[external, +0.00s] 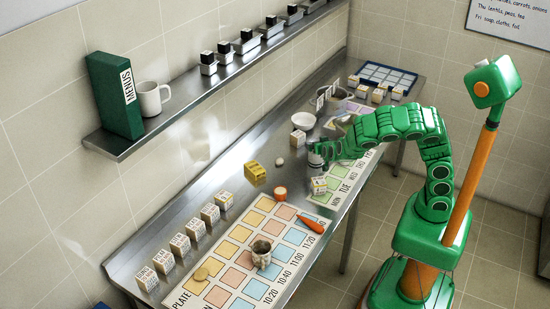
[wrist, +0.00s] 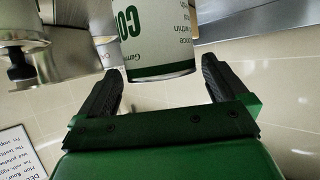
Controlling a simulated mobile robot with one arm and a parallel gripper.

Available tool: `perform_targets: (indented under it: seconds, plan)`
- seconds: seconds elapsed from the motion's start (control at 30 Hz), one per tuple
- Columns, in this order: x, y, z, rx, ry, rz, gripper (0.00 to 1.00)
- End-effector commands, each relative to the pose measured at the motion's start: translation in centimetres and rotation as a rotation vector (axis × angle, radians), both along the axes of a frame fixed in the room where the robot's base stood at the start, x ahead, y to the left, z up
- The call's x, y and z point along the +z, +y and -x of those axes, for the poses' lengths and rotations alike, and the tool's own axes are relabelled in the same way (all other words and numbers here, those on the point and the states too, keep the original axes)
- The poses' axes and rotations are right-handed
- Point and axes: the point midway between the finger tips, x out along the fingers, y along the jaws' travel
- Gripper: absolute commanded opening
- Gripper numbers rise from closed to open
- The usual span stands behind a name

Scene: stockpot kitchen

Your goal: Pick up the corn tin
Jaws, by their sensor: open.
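The corn tin (wrist: 158,40) shows in the wrist view at top centre, with a white and green label and the letters "CO" turned over. Its upper part is cut off by the frame edge. It lies just ahead of and between the two dark fingers of my gripper (wrist: 161,70). The fingers are spread, with a gap visible on each side of the tin. In the external view my gripper (external: 318,152) is low over the steel counter. The tin is hard to make out there beside the fingers.
A metal vessel (wrist: 75,50) is at upper left in the wrist view.

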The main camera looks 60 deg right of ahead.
Motion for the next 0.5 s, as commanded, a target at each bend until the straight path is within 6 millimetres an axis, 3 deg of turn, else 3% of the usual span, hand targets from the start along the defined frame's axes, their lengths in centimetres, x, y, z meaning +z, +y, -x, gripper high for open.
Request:
perform_targets:
  seconds: [0.5]
  plan:
    - [-1.8,-2.3,-2.5,0.0,0.003,0.0,1.0]
